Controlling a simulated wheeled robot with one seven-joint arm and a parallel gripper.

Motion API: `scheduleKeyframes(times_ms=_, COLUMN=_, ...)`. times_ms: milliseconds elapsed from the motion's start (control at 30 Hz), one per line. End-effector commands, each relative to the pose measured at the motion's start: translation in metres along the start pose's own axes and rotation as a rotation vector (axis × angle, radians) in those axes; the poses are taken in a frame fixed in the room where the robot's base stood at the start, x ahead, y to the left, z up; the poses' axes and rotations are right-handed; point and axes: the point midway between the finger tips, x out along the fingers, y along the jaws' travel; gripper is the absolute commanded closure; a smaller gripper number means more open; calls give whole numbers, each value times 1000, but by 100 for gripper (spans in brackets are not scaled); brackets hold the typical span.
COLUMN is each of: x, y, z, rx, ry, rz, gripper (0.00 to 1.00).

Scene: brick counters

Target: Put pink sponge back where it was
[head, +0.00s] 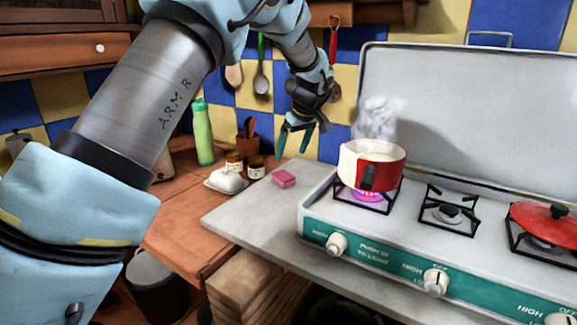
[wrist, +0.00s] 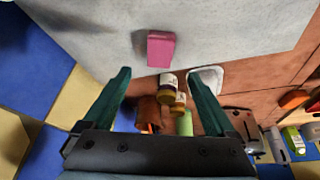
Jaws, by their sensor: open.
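The pink sponge (head: 284,179) lies on the pale grey counter (head: 236,216), to the left of the stove. It also shows in the wrist view (wrist: 160,49), beyond my fingertips and near the top centre. My gripper (head: 294,142) hangs above the counter, a little higher than the sponge in the head view and apart from it. In the wrist view its two green fingers (wrist: 165,88) are spread wide with nothing between them in grasp.
A stove with a steaming red pot (head: 391,165) on a lit burner stands at the right. Two small jars (head: 234,162), a white dish (head: 226,181) and a green bottle (head: 203,133) stand on the brown counter at left. The grey counter around the sponge is clear.

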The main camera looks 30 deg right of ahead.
Motion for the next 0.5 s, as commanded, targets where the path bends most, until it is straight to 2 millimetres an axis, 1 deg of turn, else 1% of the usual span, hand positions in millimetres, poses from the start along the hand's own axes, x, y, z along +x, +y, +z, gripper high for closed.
scheduleKeyframes(times_ms=33, x=-5, y=0, z=0, rx=0, ry=1, rz=2, gripper=9)
scheduleKeyframes(times_ms=133, x=-12, y=0, z=0, rx=0, ry=0, rz=1, gripper=9)
scheduleKeyframes(times_ms=367, x=-16, y=-1, z=0, rx=0, ry=-1, rz=0, gripper=9)
scheduleKeyframes(times_ms=433, x=-14, y=-10, z=-5, rx=1, ry=-8, rz=-4, gripper=9)
scheduleKeyframes(times_ms=467, x=-12, y=-18, z=-8, rx=2, ry=-15, rz=-7, gripper=9)
scheduleKeyframes(times_ms=500, x=-9, y=-34, z=-14, rx=7, ry=-27, rz=-11, gripper=9)
